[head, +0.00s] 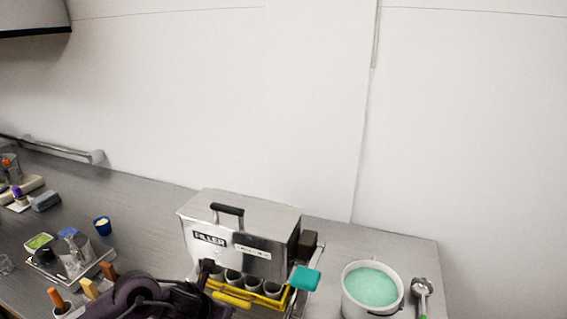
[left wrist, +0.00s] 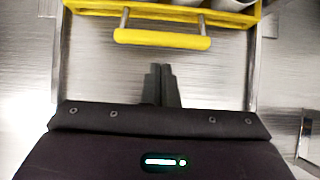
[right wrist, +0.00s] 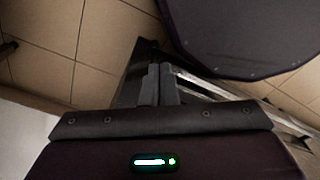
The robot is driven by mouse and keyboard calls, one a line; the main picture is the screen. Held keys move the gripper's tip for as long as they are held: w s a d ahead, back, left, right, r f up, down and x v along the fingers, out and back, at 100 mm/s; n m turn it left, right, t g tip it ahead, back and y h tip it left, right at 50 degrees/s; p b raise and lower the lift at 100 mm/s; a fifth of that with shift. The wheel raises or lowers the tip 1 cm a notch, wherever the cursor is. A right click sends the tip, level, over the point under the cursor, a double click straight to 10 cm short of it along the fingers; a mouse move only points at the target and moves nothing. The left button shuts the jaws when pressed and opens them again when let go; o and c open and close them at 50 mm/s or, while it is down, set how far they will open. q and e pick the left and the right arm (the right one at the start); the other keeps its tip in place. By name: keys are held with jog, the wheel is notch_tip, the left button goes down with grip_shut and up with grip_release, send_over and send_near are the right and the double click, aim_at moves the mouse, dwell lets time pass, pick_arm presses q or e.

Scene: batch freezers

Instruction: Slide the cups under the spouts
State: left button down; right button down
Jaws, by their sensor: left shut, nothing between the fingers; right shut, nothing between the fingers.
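The steel filler machine (head: 240,235) stands on the counter in the head view. Several pale cups (head: 252,284) sit in a row in a yellow carrier (head: 232,300) at its front. In the left wrist view the carrier (left wrist: 160,12) has a yellow bar handle (left wrist: 162,39) facing me. My left gripper (left wrist: 160,70) is shut and empty, just short of the handle and apart from it. The spouts are hidden or too small to tell. My right gripper (right wrist: 160,70) is shut and empty, over the tiled floor beside steel bars.
A teal handle (head: 305,278) sticks out at the filler's right. A white bucket of green mix (head: 371,287) and a scoop (head: 422,297) stand further right. A tray (head: 72,262), a blue cup (head: 102,226) and tools crowd the left. Metal rails (left wrist: 251,75) flank the carrier's path.

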pick_arm(q)
jog(key=shift+p+v, duration=1.35)
jog(key=shift+v, duration=0.75)
